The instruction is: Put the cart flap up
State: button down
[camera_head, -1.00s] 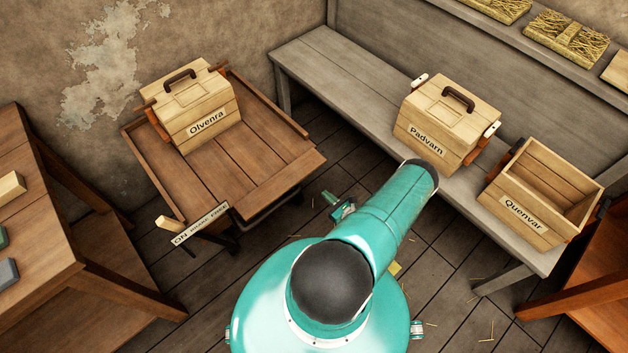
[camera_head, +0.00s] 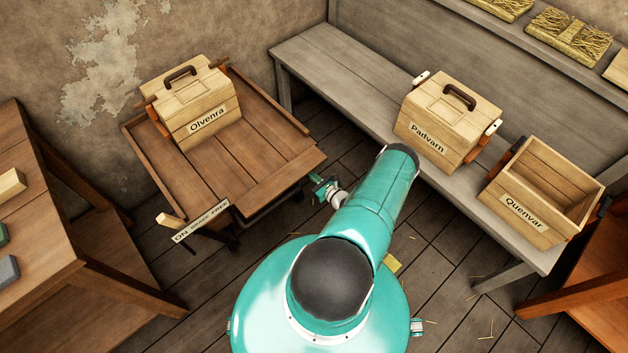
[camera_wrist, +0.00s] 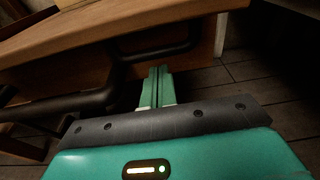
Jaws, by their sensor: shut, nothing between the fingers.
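The brown wooden cart (camera_head: 215,165) stands against the back wall, with raised rails at its left and back right. Its flap (camera_head: 275,183) is a board along the front right edge, lying roughly level with the deck rather than standing up. My gripper (camera_head: 324,189) is just off the flap's right corner, low beside the cart. In the wrist view, my gripper's green fingers (camera_wrist: 156,85) are together and empty, below the cart's wooden edge (camera_wrist: 120,42) and close to a dark bent tube (camera_wrist: 165,52). I cannot tell whether they touch it.
A box marked Olvenra (camera_head: 195,105) sits on the cart. A brake lever (camera_head: 170,222) and its label are at the cart's front corner. A grey bench (camera_head: 335,75) holds a Padvarn box (camera_head: 445,120) and an open Quenvar box (camera_head: 540,190). A wooden table (camera_head: 50,240) is at left.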

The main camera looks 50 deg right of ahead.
jog(key=shift+s+r, duration=0.15)
jog(key=shift+r, duration=0.4)
jog(key=shift+r, duration=0.1)
